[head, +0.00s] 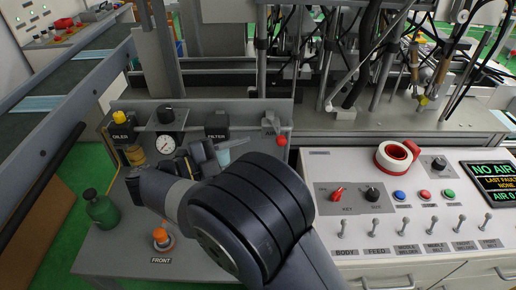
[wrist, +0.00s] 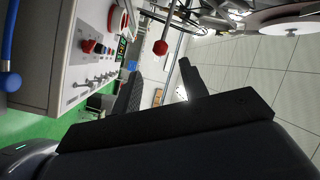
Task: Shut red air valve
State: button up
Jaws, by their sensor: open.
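The red air valve shows as a red knob (head: 281,141) beside a label reading AIR, at the right end of the grey upright panel in the head view. The red knob also shows in the wrist view (wrist: 161,47), ahead of and between the finger directions. My gripper (head: 200,157) is in front of the panel, left of the red knob and apart from it. In the wrist view its two dark fingers (wrist: 160,88) are spread with nothing between them. The lower part of the panel is partly hidden by my arm.
The panel also carries an oiler (head: 121,119), a gauge (head: 166,144) and a filter (head: 216,124). A control desk with red-and-white tape (head: 397,156) and switches is at right.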

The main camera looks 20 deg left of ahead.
jog(key=shift+s+a, duration=0.2)
jog(key=shift+s, duration=0.05)
